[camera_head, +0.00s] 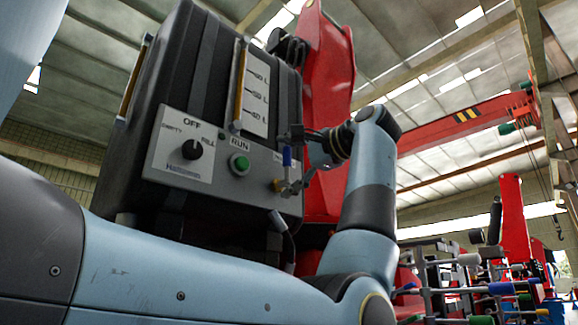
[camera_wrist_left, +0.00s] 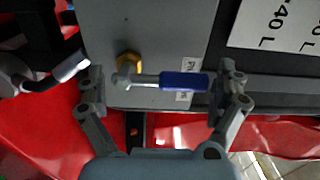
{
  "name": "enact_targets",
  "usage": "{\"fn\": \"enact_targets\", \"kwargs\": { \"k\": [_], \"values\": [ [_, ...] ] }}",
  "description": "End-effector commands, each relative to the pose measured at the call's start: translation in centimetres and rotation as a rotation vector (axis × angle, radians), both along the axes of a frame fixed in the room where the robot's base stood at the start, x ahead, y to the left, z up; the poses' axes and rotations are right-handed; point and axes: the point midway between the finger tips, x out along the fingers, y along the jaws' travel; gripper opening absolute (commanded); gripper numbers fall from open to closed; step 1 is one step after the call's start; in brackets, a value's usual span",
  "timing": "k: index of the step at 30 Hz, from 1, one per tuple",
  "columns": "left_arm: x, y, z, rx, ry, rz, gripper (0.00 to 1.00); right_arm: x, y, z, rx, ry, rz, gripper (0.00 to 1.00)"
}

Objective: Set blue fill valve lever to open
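The blue fill valve lever (camera_head: 287,156) is on the right side of the grey control panel. Its blue handle points up from a metal stem beside a brass fitting (camera_head: 277,185). In the left wrist view the blue handle (camera_wrist_left: 184,81) lies across the picture, with the brass fitting (camera_wrist_left: 128,62) behind the stem's left end. My left gripper (camera_head: 294,162) is at the lever. In the wrist view its fingers (camera_wrist_left: 162,80) are spread, one near each end of the lever; I cannot tell whether either touches it. My right gripper is out of view.
The grey panel (camera_head: 181,169) has a black selector knob (camera_head: 191,149) marked OFF and FILL and a green RUN button (camera_head: 239,164). It sits on a black tank (camera_head: 198,72) with a litre scale. Red crane parts (camera_head: 327,70) stand close behind, and pipework with coloured handles is at lower right.

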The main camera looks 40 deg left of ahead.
Motion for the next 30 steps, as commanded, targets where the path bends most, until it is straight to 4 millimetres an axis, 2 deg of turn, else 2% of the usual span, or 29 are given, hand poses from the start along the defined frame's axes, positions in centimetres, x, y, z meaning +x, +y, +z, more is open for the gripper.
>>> {"fn": "enact_targets", "kwargs": {
  "k": [4,7,15,21,30],
  "values": [
    [0.0,-0.4,0.0,0.0,0.001,-0.002,1.0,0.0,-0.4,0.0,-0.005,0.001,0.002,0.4],
    [0.0,-1.7,0.0,-0.001,0.001,-0.004,1.0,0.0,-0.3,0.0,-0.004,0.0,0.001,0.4],
    [-0.5,-7.7,-0.1,-0.002,0.002,-0.005,1.0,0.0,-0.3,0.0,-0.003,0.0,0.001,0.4],
    [-0.8,-10.9,0.0,-0.001,0.001,-0.001,1.0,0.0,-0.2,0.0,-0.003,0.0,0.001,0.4],
    [-0.9,-11.9,0.0,0.0,0.0,0.001,1.0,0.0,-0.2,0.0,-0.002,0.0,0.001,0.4]
  ]
}}
